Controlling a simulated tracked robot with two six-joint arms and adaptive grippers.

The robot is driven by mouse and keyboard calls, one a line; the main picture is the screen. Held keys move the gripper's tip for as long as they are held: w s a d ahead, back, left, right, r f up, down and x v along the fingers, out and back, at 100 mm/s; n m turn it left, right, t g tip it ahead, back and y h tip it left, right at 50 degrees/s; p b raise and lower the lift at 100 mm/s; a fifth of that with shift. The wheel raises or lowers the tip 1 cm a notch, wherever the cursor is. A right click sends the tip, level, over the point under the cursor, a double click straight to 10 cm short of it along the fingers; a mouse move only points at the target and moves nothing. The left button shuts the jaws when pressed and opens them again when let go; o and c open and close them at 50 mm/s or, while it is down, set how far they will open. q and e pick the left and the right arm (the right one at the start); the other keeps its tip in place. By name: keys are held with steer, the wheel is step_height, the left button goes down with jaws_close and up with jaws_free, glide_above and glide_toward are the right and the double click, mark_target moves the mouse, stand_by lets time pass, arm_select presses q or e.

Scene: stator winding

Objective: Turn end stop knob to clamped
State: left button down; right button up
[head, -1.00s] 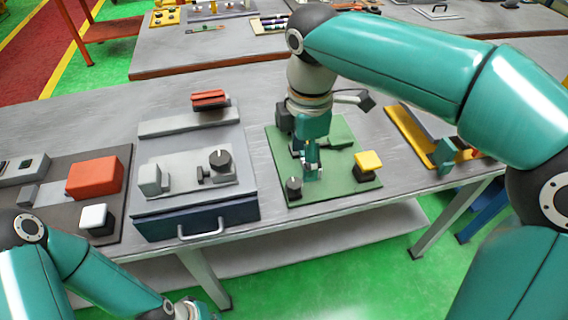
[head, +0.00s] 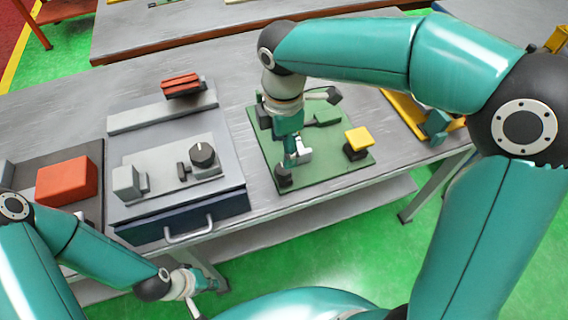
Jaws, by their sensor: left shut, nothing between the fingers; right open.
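A black knob (head: 202,154) with a pale pointer mark stands on the grey fixture with the drawer. A second small black knob (head: 283,177) stands at the front left corner of the green board. I cannot tell from the picture which is the end stop knob. My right gripper (head: 290,163) points down over the green board (head: 330,175), just behind and right of the small knob; it is open and its fingers are small in view. Whether it touches the knob is unclear. My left gripper (head: 212,284) is shut and empty, low in front of the table.
A yellow-topped black block (head: 358,142) stands on the right of the green board. The drawer handle (head: 188,231) projects forward. Bare tabletop (head: 230,70) lies behind.

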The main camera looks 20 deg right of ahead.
mark_target(284, 172)
step_height(284, 172, down, 8)
steer(key=shift+r, duration=0.25)
steer(key=c, duration=1.1)
